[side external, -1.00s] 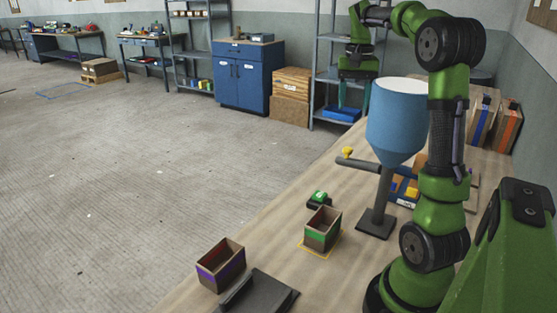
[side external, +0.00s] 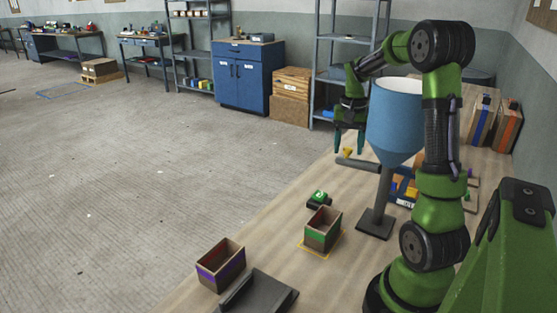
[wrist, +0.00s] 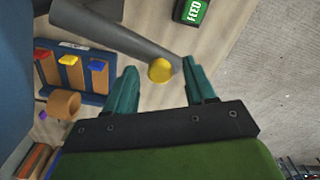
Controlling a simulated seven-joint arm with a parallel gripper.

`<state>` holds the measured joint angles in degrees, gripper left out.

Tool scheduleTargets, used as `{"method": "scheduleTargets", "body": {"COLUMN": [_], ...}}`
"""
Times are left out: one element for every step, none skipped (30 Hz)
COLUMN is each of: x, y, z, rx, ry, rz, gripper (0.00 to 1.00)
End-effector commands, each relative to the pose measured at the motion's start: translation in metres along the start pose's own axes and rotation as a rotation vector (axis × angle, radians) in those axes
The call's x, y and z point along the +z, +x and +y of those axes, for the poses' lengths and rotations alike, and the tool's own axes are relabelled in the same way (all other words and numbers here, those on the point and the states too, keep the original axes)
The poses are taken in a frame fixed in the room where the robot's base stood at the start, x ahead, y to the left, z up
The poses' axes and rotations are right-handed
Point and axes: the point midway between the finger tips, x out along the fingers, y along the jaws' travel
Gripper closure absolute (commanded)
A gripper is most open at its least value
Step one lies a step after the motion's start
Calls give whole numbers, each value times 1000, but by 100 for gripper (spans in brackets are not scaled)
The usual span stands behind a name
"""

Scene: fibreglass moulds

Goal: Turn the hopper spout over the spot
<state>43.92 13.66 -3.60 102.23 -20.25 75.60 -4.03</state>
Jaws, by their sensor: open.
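The blue hopper (side external: 395,125) stands on a dark post on the bench. Its grey spout arm (side external: 362,164) points left in the side view and ends in a yellow knob (side external: 348,153). My gripper (side external: 349,148) is open, fingers pointing down, over the knob end. In the wrist view the knob (wrist: 160,70) lies between the open fingertips (wrist: 159,66); I cannot tell whether they touch it. A box with a green band (side external: 323,229) stands on a yellow-outlined spot (side external: 338,243), nearer the camera than the spout end.
A box with a purple band (side external: 220,266) and a dark grey ramp-like piece (side external: 262,296) stand in front. A green FEED block (side external: 318,199) sits beside the green-banded box. Bench is clear between FEED block and spout.

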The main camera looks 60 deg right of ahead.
Motion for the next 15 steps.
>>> {"method": "scheduleTargets", "body": {"x": [0, 0, 0, 0, 0, 0, 0, 0, 0, 0, 0, 0, 0, 0, 0], "y": [0, 0, 0, 0, 0, 0, 0, 0, 0, 0, 0, 0, 0, 0, 0], "z": [0, 0, 0, 0, 0, 0, 0, 0, 0, 0, 0, 0, 0, 0, 0], "rx": [0, 0, 0, 0, 0, 0, 0, 0, 0, 0, 0, 0, 0, 0, 0], "ry": [0, 0, 0, 0, 0, 0, 0, 0, 0, 0, 0, 0, 0, 0, 0], "rz": [0, 0, 0, 0, 0, 0, 0, 0, 0, 0, 0, 0, 0, 0, 0], "gripper": [45, 47, 53, 58, 62, 68, 73, 78, 84, 88, 93, 99, 100, 100, 100]}}
